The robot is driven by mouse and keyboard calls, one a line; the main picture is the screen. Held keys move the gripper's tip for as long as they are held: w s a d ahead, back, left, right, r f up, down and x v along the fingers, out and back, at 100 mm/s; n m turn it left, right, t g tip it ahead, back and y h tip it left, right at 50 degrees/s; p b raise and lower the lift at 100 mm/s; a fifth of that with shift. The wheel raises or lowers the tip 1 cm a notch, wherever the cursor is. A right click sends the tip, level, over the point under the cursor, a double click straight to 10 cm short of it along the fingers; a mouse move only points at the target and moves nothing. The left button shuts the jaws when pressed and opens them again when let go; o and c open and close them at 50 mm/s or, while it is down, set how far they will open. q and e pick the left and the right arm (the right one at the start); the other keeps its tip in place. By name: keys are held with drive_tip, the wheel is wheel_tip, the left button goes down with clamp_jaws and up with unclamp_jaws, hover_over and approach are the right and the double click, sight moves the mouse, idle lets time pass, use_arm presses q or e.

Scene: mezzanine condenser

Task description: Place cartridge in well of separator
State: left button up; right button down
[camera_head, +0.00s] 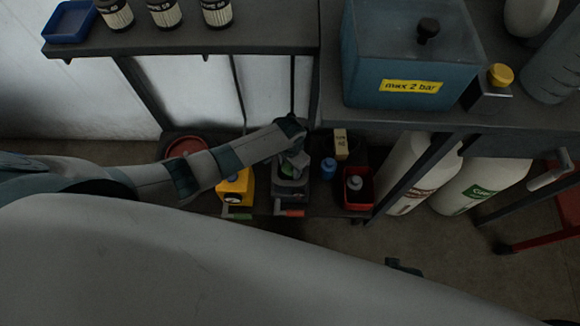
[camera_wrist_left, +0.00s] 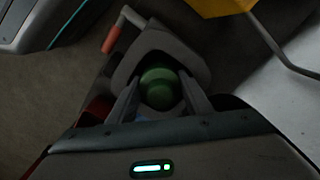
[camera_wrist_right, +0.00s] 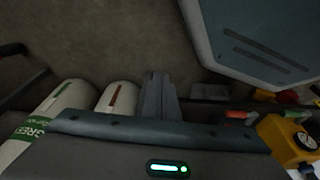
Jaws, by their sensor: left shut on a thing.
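My left gripper (camera_head: 291,160) reaches down to the low shelf and is over the dark grey separator (camera_head: 290,196). In the left wrist view, my left gripper (camera_wrist_left: 160,80) is shut on a green rounded cartridge (camera_wrist_left: 160,92). Behind the cartridge is the grey separator body (camera_wrist_left: 180,43), with an orange-red lever handle at its side. The well is hidden behind the cartridge, so I cannot tell whether the cartridge is inside it or just above. My right gripper (camera_wrist_right: 158,90) looks shut and empty, over the floor and away from the separator.
On the low shelf, a yellow device (camera_head: 237,188) stands left of the separator. A blue-capped item (camera_head: 328,168), a tan box (camera_head: 341,143) and a red bin (camera_head: 359,190) stand to its right. Upper benches overhang the shelf. White gas cylinders (camera_head: 412,170) stand farther right.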

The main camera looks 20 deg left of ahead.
use_arm(q)
drive_tip(key=shift+f, duration=0.15)
use_arm(e)
drive_tip(key=shift+r, duration=0.1)
use_arm(q)
drive_tip(key=o, duration=0.9)
use_arm(e)
drive_tip(key=shift+r, duration=0.1)
use_arm(q)
wheel_tip(320, 180, up, 12)
drive_tip(key=shift+r+p, duration=0.2)
drive_tip(key=shift+p, duration=1)
use_arm(e)
wheel_tip(320, 180, down, 6)
drive_tip(key=s, duration=0.1)
drive_tip(key=shift+s+d, duration=0.35)
